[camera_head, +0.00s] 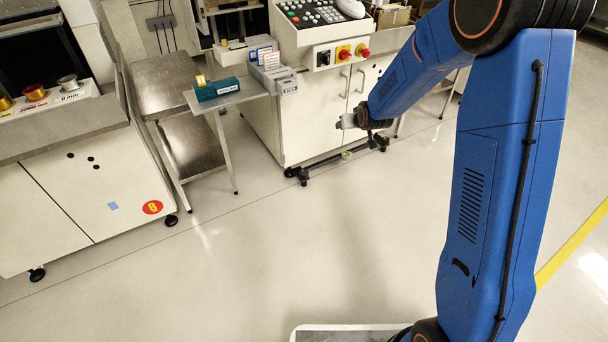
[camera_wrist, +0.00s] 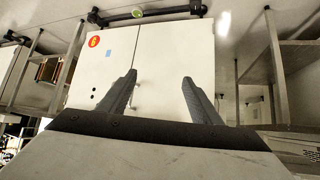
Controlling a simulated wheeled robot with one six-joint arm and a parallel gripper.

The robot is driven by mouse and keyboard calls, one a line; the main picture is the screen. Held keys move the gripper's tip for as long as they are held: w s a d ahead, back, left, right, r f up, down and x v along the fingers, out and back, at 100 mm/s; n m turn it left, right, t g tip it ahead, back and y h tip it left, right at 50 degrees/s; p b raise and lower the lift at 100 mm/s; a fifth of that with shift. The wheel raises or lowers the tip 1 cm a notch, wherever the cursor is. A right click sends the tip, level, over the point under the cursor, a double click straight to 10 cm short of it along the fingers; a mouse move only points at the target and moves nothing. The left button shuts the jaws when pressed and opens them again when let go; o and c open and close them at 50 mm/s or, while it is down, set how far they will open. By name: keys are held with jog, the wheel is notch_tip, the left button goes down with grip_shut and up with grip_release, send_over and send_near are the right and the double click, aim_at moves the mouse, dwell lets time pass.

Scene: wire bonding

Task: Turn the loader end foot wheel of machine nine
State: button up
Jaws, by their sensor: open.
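A white cabinet machine (camera_head: 310,115) with a control panel stands at the centre back; its doors (camera_wrist: 135,65) fill the middle of the wrist view, floor side up. A round red sticker (camera_wrist: 93,41) there looks like a 6 in this flipped view. A black foot (camera_head: 303,175) is at the cabinet's lower left and another foot (camera_head: 380,143) at its lower right. The feet also show at the top of the wrist view, left (camera_wrist: 93,15) and right (camera_wrist: 197,8). My gripper (camera_head: 345,121) is open and empty before the doors, apart from both feet. Its fingers (camera_wrist: 159,80) frame the doors.
A dark bar with a green round piece (camera_head: 346,155) runs between the feet. Door handles (camera_head: 352,82) stick out of the cabinet. A side table (camera_head: 230,95) holds small boxes. Another machine with a red sticker (camera_head: 153,207) stands left. The floor (camera_head: 260,250) in front is clear.

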jog(key=w+a+f, duration=0.4)
jog(key=w+f, duration=0.2)
jog(key=f, duration=0.4)
jog(key=n+t+y, duration=0.1)
jog(key=t+y, duration=0.1)
jog(key=t, duration=0.1)
send_near(304, 174)
jog(key=x, duration=1.1)
jog(key=shift+w+d, duration=0.15)
jog(key=c, duration=1)
jog(key=shift+c, duration=0.2)
jog(key=shift+h, duration=0.3)
